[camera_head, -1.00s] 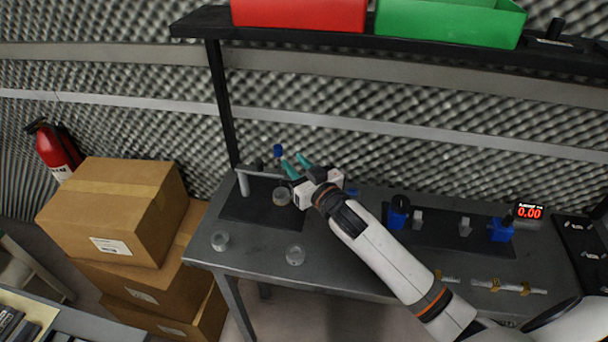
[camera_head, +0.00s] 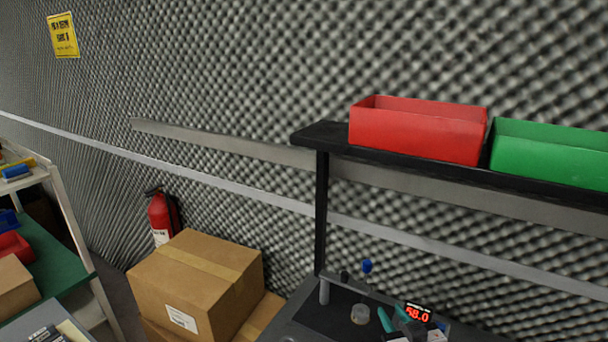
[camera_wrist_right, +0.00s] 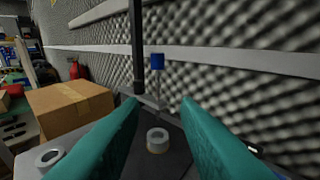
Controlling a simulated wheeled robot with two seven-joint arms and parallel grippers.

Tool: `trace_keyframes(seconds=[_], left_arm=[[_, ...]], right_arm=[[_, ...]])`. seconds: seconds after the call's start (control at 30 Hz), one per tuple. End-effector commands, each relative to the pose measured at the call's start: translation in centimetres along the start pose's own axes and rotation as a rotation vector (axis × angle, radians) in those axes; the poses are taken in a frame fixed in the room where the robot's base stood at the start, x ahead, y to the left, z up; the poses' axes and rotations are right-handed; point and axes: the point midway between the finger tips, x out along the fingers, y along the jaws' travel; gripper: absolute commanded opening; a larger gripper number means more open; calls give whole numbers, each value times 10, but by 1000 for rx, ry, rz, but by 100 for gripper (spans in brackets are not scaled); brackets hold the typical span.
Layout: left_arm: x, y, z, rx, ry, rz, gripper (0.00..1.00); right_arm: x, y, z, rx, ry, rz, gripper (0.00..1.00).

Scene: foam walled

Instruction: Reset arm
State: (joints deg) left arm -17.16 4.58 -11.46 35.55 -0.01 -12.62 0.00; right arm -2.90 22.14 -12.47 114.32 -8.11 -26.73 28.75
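My right gripper (camera_head: 394,316) is at the bottom edge of the head view, in front of the bench stand, with its teal fingertips showing. In the right wrist view its two teal fingers (camera_wrist_right: 160,105) are spread apart with nothing between them. A small round pale container (camera_wrist_right: 157,141) stands on the dark mat beyond and between the fingers; it also shows in the head view (camera_head: 360,314). A stand with a grey post (camera_head: 324,292) and a blue-topped rod (camera_head: 367,266) is behind it. Most of my right arm is out of the head view. My left gripper is not in view.
A display reading 58.0 (camera_head: 418,313) is close by my right gripper. Above the bench is a shelf (camera_head: 318,134) with red (camera_head: 418,133) and green (camera_head: 548,158) bins. Cardboard boxes (camera_head: 190,285) and a fire extinguisher (camera_head: 161,218) stand left. Another round container (camera_wrist_right: 50,157) is at lower left.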

Motion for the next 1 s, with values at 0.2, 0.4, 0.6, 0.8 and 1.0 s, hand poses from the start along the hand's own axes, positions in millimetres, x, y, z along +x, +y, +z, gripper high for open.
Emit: trace_keyframes(seconds=[0.2, 0.4, 0.6, 0.8, 1.0], left_arm=[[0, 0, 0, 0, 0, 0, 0], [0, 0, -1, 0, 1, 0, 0], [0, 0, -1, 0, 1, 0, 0], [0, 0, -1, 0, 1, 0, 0], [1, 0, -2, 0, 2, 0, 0]], right_arm=[[-87, 18, -87, -7, 445, -84, 29], [-159, 32, -128, -27, 744, -75, 29], [-218, 44, -147, -39, 959, -37, 29], [-265, 54, -160, -48, 1132, 13, 29], [-245, 54, -205, -49, 1143, 13, 29]])
